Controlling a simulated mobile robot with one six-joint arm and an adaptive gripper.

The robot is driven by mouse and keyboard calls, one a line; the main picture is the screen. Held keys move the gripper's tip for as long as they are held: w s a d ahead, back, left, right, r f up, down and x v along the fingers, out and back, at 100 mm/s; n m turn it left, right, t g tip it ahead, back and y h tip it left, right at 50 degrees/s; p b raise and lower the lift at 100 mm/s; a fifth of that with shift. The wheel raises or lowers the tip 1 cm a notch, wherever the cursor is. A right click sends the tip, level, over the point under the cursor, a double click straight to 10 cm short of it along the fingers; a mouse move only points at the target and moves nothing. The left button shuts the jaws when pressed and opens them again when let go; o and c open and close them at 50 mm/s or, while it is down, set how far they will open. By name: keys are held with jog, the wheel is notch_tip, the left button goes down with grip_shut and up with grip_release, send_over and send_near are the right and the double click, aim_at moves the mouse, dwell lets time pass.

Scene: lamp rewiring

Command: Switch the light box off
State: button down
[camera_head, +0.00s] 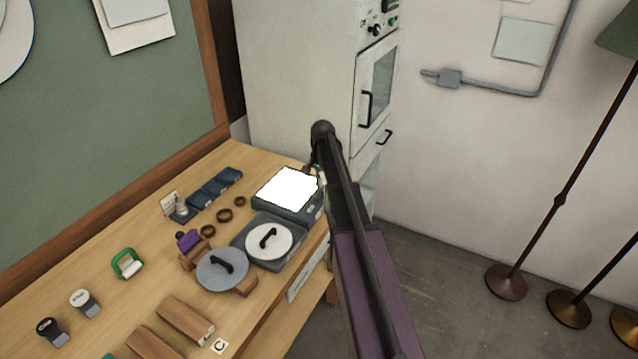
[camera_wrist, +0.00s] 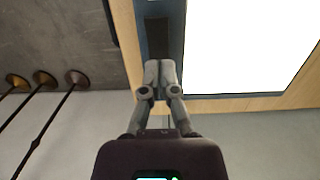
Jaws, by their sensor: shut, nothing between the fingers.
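The light box (camera_head: 287,190) is a dark blue-grey box with a bright white, lit top, on the far right end of the wooden bench. In the wrist view its glowing panel (camera_wrist: 245,45) fills the upper right. My gripper (camera_wrist: 160,66) is shut and empty, its fingertips at the box's dark side edge beside the panel. A dark rectangular patch (camera_wrist: 157,37) on that edge lies just beyond the fingertips. I cannot tell whether they touch it. In the head view my arm hides the gripper and part of the box's right side.
The wooden bench (camera_head: 150,219) holds a grey tray with a white handled disc (camera_head: 269,241), a grey handled disc (camera_head: 222,268), rings, wooden blocks and stamps. A pale cabinet (camera_head: 290,70) stands behind the light box. Floor lamps (camera_head: 507,281) stand at right; floor between is clear.

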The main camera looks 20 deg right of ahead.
aim_at(318, 197)
notch_tip(318, 197, up, 11)
jog(key=w+d+p, duration=0.1)
jog(key=p, duration=0.9)
jog(key=shift+d, duration=0.35)
jog(key=shift+s+a+r+g+y, duration=0.1)
jog(key=shift+s+a+g+y, duration=0.25)
jog(key=shift+s, duration=0.2)
dwell(0.5)
jog(key=f+b, duration=0.4)
jog(key=s+a+f+b, duration=0.1)
jog(key=f+b, duration=0.4)
jog(key=a+f+b, duration=0.1)
jog(key=f+b, duration=0.3)
jog(key=shift+s+f, duration=0.2)
jog(key=shift+f, duration=0.2)
dwell(0.4)
dwell(0.5)
